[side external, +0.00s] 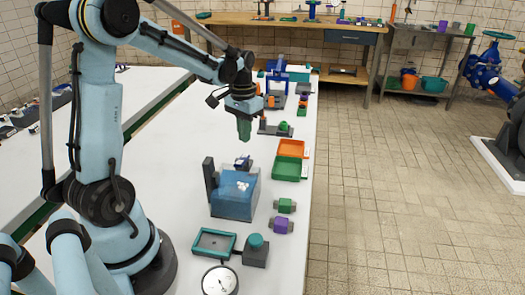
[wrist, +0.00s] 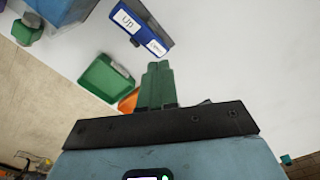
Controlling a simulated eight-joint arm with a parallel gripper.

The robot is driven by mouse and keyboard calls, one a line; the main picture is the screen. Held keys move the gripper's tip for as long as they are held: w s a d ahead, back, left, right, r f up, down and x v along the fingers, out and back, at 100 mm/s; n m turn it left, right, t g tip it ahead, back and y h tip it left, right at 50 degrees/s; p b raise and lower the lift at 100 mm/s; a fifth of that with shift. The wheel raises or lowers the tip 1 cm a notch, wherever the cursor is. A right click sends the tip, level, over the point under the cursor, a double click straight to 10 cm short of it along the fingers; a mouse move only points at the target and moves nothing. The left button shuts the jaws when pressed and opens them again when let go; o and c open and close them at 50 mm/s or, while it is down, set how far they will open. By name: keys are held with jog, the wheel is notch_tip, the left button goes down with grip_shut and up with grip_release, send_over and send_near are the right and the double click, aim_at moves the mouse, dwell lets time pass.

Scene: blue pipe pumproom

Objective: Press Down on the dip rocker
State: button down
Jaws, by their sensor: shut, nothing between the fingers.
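The dip rocker (wrist: 138,32) is a blue bar with two white labels in the wrist view. The left label reads "Up"; the other is foreshortened and hard to read, at the rocker's right end. In the side view the rocker appears as a small blue part (side external: 243,162) behind the blue block. My gripper (side external: 244,132) has green fingers pressed together, pointing down, above and behind the rocker, with a visible gap. In the wrist view my fingertips (wrist: 158,66) are shut and empty, just below the rocker's labelled right end in the picture.
A blue block (side external: 235,195) with a dark upright stands in front of the rocker. Green (side external: 288,168) and orange (side external: 291,148) trays lie to its right. A teal frame (side external: 213,243), a teal button box (side external: 255,250) and a gauge (side external: 219,281) sit nearer. White table is clear left of the block.

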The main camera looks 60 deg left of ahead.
aim_at(246, 156)
jog(key=shift+r, duration=2)
jog(key=s+d+r+m+t, duration=0.1)
jog(key=s+d+t, duration=0.2)
jog(key=d, duration=0.6)
jog(key=s+d+r+m+t, duration=0.1)
jog(key=s+d+m+t, duration=0.1)
jog(key=d, duration=0.7)
jog(key=shift+s+t, duration=0.85)
jog(key=shift+t, duration=0.25)
